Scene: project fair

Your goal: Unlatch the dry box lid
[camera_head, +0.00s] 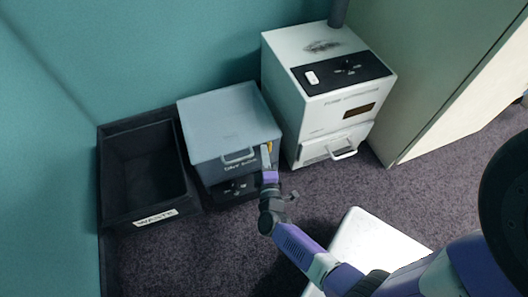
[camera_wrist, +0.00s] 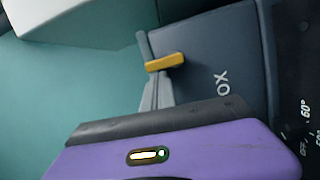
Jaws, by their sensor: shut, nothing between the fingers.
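The dry box (camera_head: 222,108) stands on the floor against the teal wall, with a grey lid that looks closed and a handle (camera_head: 239,157) on its front. A yellow latch (camera_head: 270,147) is at the right of the box's front; it shows closer in the wrist view (camera_wrist: 164,62), beside the lettering. My gripper (camera_head: 265,154) reaches up to the box front beside the latch. In the wrist view its grey fingers (camera_wrist: 157,90) are together and empty, pointing at the latch. I cannot tell whether they touch it.
A black waste bin (camera_head: 148,214) stands left of the box. A white fume unit (camera_head: 290,100) with a front handle stands close on the right. A white surface (camera_head: 365,245) is at the lower middle. Dark carpet is open in front of the box.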

